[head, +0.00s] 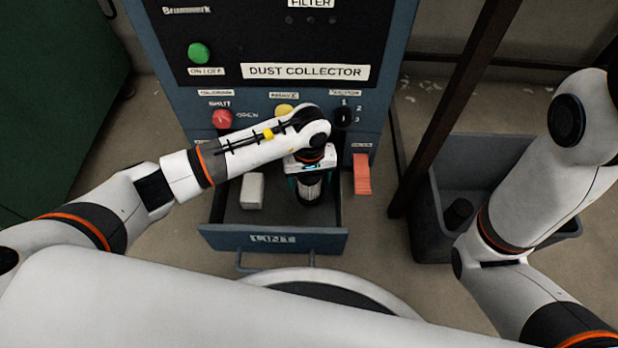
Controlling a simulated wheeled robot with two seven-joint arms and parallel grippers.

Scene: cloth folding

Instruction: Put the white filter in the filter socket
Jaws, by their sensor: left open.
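A dust collector (170,60) stands in front of me with its drawer (272,239), labelled LINT, pulled out. A pale, ribbed cylinder that looks like the white filter (311,188) is upright at the right side of the drawer. Its lower end meets a dark round part that may be the filter socket; I cannot tell whether it is seated. My left gripper (310,180) is open and points down, directly over the cylinder, with its fingers at either side of the top. The gripper hides the cylinder's upper part.
A light grey block (252,190) lies in the drawer's left half. A red tag (362,174) hangs at the cabinet's right. A grey bin (432,222) on the right holds a dark cylinder (458,213). A dark post (450,115) stands between cabinet and bin.

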